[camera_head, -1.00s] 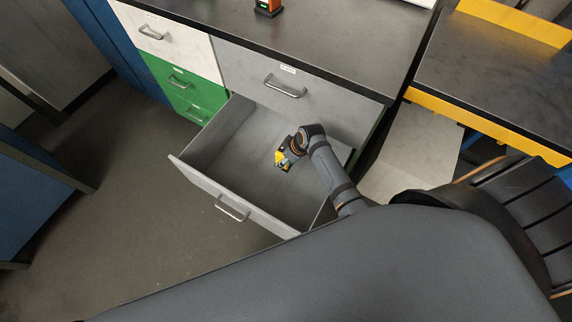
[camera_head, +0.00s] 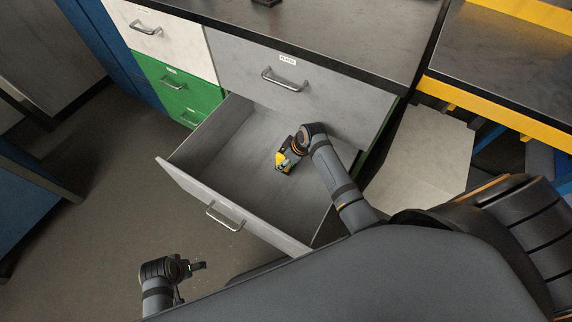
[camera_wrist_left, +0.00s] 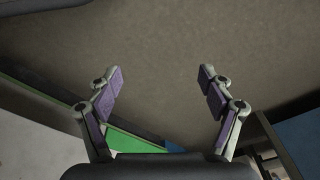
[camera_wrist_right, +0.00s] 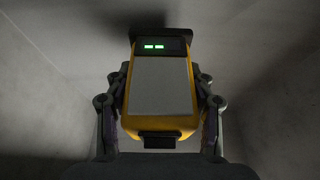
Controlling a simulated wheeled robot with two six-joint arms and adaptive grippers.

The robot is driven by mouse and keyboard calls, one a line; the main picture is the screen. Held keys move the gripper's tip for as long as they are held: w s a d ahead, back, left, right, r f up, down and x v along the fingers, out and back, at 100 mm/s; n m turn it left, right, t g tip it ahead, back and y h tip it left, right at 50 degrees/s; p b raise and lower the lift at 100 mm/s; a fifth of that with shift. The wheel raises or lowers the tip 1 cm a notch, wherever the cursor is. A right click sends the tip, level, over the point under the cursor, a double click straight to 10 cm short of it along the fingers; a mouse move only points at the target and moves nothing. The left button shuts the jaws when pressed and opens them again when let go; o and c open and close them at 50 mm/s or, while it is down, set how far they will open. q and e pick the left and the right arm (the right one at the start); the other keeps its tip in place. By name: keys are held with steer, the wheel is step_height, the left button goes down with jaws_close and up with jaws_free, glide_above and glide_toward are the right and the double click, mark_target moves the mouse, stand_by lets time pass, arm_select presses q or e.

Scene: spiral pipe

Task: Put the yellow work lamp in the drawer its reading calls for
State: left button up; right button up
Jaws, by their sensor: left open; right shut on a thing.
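The yellow work lamp (camera_head: 284,160) is in the open grey drawer (camera_head: 186,188), with my right gripper (camera_head: 290,150) on it. In the right wrist view the lamp (camera_wrist_right: 160,85) sits between the two fingers of my right gripper (camera_wrist_right: 160,112), which is shut on it. Its dark display shows two green bars. I cannot tell whether the lamp touches the drawer floor. My left gripper (camera_head: 194,277) is outside the drawer at its front left, above the floor. In the left wrist view its fingers (camera_wrist_left: 165,95) are spread with nothing between them.
A closed grey drawer (camera_head: 250,70) with a label is above the open one. White (camera_head: 150,35) and green (camera_head: 165,80) drawers are to the left. The dark worktop (camera_head: 340,30) overhangs them. A dark object (camera_head: 266,2) is at the top edge.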

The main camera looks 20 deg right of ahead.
step_height(320, 180, down, 2)
steer(key=shift+f+b, duration=0.1)
steer(key=shift+b, duration=1.05)
arm_select(q)
step_height(320, 180, up, 9)
steer(key=d, duration=0.2)
steer(key=shift+s, duration=0.25)
arm_select(e)
steer(key=o, duration=1.4)
arm_select(q)
steer(key=shift+f, duration=0.1)
steer(key=a+f+p, duration=0.3)
steer(key=f+p, duration=0.1)
steer(key=f, duration=0.9)
steer(key=shift+s, duration=0.3)
arm_select(e)
steer(key=shift+v, duration=6.05)
